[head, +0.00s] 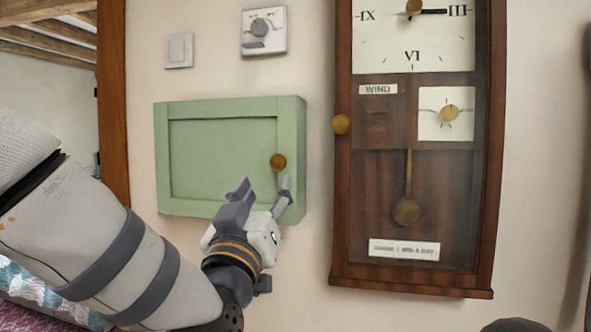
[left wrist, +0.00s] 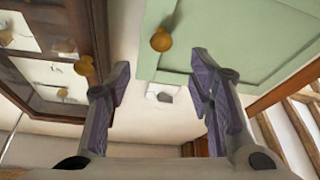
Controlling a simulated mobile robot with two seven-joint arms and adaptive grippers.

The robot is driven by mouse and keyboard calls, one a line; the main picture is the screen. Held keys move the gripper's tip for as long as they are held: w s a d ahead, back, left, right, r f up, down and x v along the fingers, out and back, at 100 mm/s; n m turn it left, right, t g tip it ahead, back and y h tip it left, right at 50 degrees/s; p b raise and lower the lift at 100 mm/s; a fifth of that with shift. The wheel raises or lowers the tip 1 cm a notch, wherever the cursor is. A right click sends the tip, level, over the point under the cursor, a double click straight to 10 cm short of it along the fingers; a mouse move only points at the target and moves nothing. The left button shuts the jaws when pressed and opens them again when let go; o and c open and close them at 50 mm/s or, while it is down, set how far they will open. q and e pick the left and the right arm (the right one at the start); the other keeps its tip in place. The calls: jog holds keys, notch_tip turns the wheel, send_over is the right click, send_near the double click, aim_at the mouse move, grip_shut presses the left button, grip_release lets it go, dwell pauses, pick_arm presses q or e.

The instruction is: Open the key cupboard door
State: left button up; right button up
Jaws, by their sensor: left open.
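The green key cupboard (head: 222,156) hangs on the wall in the head view, and its door looks shut. A round brass knob (head: 278,162) sits near the right side of the door. My left gripper (head: 264,187) is open and empty in front of the cupboard's lower right part, with its fingertips just below the knob in the picture. In the left wrist view the green door (left wrist: 250,35) fills the upper right. The knob (left wrist: 161,40) shows there between the lines of the two open fingers, apart from them. My right gripper is not in view.
A tall wooden clock (head: 342,220) hangs close to the right of the cupboard, with a brass knob (head: 341,124) on its left edge. A dial thermostat (head: 264,30) and a light switch (head: 179,50) are above the cupboard. A wooden post (head: 113,90) stands at its left.

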aim_at(277, 165)
pick_arm(q)
jog(key=x, duration=0.9)
jog(key=shift+w, duration=0.4)
grip_shut()
